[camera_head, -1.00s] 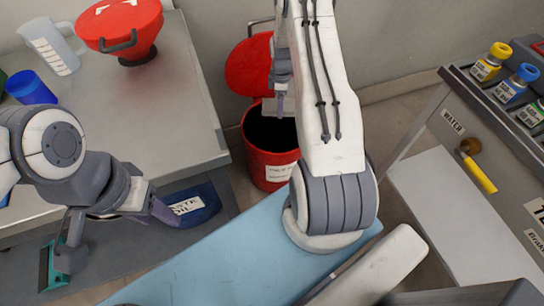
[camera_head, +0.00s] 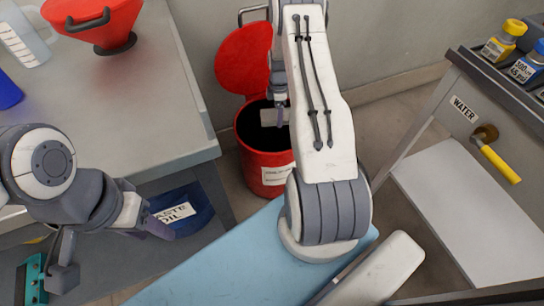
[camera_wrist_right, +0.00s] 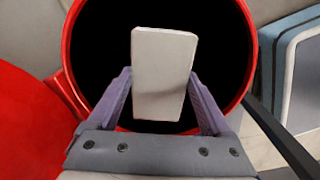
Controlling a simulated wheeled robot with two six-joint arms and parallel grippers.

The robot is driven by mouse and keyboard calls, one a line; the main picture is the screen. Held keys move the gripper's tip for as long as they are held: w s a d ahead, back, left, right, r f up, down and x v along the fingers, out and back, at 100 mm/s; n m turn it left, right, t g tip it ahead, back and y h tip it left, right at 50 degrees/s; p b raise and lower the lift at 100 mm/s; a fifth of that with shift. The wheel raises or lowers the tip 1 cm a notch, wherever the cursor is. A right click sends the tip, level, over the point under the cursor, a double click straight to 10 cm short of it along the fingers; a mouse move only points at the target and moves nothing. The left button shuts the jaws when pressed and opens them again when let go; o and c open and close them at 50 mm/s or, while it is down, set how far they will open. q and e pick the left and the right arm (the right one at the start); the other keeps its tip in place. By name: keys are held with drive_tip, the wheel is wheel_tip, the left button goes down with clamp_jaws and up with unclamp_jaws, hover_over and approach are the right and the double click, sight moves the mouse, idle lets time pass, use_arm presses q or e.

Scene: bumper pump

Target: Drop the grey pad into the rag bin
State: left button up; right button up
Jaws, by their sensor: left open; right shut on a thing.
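The grey pad (camera_wrist_right: 162,75) is a pale block held upright between the purple fingers of my right gripper (camera_wrist_right: 165,100) in the right wrist view. It is over the dark open mouth of the rag bin, a red round bin (camera_wrist_right: 250,70). In the head view the red bin (camera_head: 262,170) stands on the floor, its red lid tipped up behind it. My right gripper (camera_head: 279,100) hangs over its mouth, the pad (camera_head: 270,118) partly hidden behind it. My left gripper (camera_head: 156,228) is open at the left, near the blue waste oil container.
A blue waste oil container (camera_head: 180,214) sits on the lower shelf at left. A grey table (camera_head: 140,110) holds a red funnel (camera_head: 95,18) and a clear jug (camera_head: 22,38). A cart (camera_head: 440,110) with labelled bottles and a yellow-handled tool (camera_head: 497,160) stands at right.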

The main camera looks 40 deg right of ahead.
drive_tip(key=o, duration=1.4)
wheel_tip(320, 180, up, 10)
drive_tip(key=p, duration=0.3)
drive_tip(key=shift+r, duration=0.25)
